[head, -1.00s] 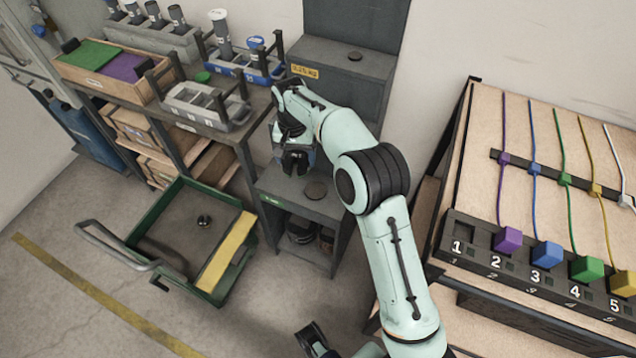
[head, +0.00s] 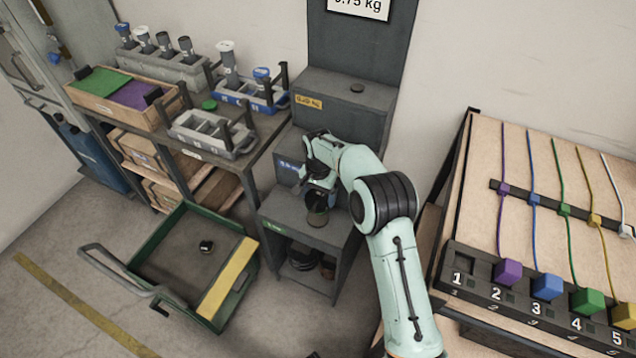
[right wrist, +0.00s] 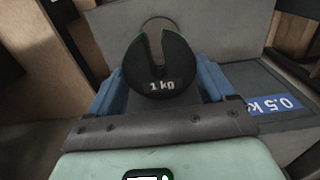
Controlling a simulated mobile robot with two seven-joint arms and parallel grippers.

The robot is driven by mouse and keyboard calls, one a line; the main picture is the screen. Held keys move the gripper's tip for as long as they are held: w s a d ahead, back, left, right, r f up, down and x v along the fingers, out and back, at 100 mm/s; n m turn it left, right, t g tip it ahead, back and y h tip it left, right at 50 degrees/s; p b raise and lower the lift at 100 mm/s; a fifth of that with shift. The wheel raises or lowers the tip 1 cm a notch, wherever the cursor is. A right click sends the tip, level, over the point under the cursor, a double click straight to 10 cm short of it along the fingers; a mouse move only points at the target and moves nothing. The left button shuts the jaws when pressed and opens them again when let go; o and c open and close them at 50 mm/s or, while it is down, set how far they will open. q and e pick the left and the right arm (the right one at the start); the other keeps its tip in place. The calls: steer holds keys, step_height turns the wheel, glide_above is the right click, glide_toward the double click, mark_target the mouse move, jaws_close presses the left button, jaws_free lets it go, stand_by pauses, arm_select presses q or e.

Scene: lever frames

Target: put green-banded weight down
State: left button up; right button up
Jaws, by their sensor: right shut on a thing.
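The green-banded weight (right wrist: 160,66) is a dark slotted disc marked "1 kg" with a thin green edge, seen in the right wrist view. My right gripper (right wrist: 160,88) is shut on it, with blue fingers on both sides. My left gripper is not in view.
The cabinet's upper step (head: 345,105) carries a yellow label and a small dark disc. A bench with racks (head: 212,132) stands at left. A green cart (head: 185,245) is on the floor. A board with numbered colored blocks (head: 530,280) is at right.

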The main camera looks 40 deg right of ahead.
steer(key=shift+w+f+b, duration=0.1)
steer(key=shift+f+b, duration=0.2)
steer(key=shift+f, duration=3.2)
steer(key=shift+f, duration=0.2)
steer(key=o, duration=1.8)
steer(key=shift+f, duration=0.1)
steer(key=shift+c, duration=0.2)
step_height(320, 180, up, 12)
steer(key=shift+r+p, duration=0.2)
steer(key=shift+p, duration=0.4)
